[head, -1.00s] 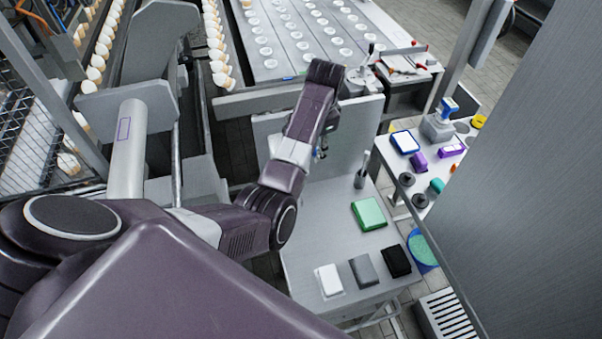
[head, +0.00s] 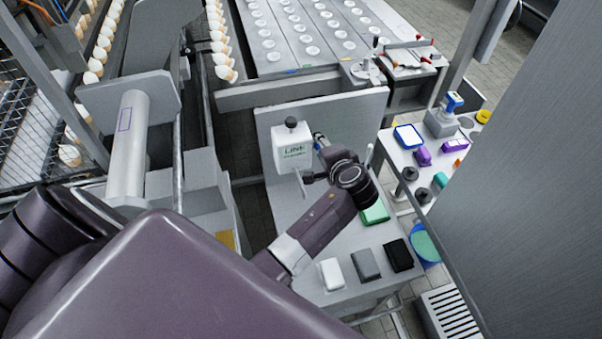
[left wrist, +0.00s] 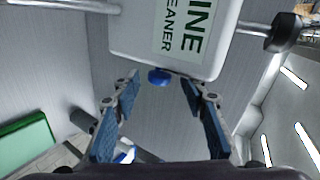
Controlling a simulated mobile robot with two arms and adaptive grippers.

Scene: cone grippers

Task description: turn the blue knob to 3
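A white box lettered "LINE CLEANER" (head: 290,150) is mounted on the upright panel at the back of the grey table. It also shows at the top of the left wrist view (left wrist: 175,38). The blue knob (left wrist: 159,77) is at the box's lower edge in the left wrist view. I cannot make out its pointer or any numbers, and I cannot see it in the head view. My left gripper (left wrist: 159,84) is open, one finger on each side of the knob in the picture, with gaps showing. In the head view this gripper (head: 321,142) is beside the box.
A pipe with a black end (left wrist: 284,32) sticks out beside the box. A green block (head: 376,213) and white (head: 331,274), grey (head: 365,265) and black (head: 398,255) pads lie on the table. A side table with stamps and pads stands at the right.

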